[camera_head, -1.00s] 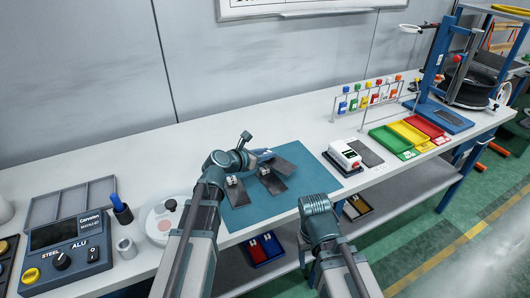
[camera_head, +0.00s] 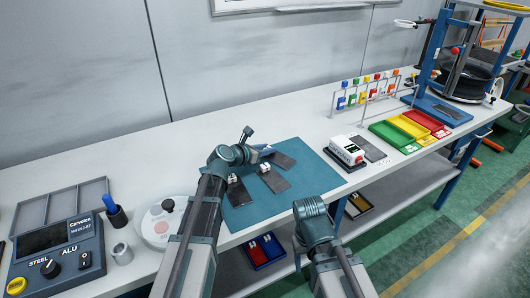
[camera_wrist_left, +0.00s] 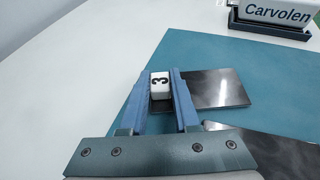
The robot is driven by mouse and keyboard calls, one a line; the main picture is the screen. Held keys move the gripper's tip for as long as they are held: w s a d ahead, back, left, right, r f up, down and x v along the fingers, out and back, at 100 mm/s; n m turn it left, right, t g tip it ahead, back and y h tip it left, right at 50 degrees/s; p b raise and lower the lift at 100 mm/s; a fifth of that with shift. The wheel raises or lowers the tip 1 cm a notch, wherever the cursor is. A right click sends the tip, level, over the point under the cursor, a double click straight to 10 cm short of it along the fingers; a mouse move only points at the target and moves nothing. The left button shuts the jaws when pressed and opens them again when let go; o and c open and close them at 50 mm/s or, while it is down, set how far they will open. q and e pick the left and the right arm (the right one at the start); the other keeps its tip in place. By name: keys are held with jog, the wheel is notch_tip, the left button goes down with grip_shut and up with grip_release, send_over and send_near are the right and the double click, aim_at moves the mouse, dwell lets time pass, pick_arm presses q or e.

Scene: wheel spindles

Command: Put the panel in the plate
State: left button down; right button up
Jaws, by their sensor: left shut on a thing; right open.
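Dark rectangular panels with white blocks lie on a teal mat (camera_head: 300,190). My left gripper (camera_wrist_left: 160,95) is shut on the white block marked 3 of the far panel (camera_wrist_left: 218,88); this panel (camera_head: 287,160) lies flat at or very near the mat, I cannot tell if it is lifted. A second panel (camera_head: 274,180) lies nearer, also partly seen in the left wrist view (camera_wrist_left: 265,152). A third panel (camera_head: 238,191) is partly behind my left arm. I cannot tell which thing is the plate. My right arm's end is over the mat's front; its gripper is hidden.
A white Carvolen device (camera_head: 347,150) stands right of the mat, with coloured trays (camera_head: 405,128) and a rack of coloured tags (camera_head: 370,90) beyond. A grey control box (camera_head: 58,255) and a round white dish (camera_head: 165,222) stand left. The table behind the mat is clear.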

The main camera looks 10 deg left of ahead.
pick_arm(q)
jog(key=c, duration=1.1)
grip_release()
jog(key=shift+f, duration=0.2)
jog(key=o, duration=0.4)
jog(key=shift+r, duration=0.1)
jog(key=shift+o, duration=0.2)
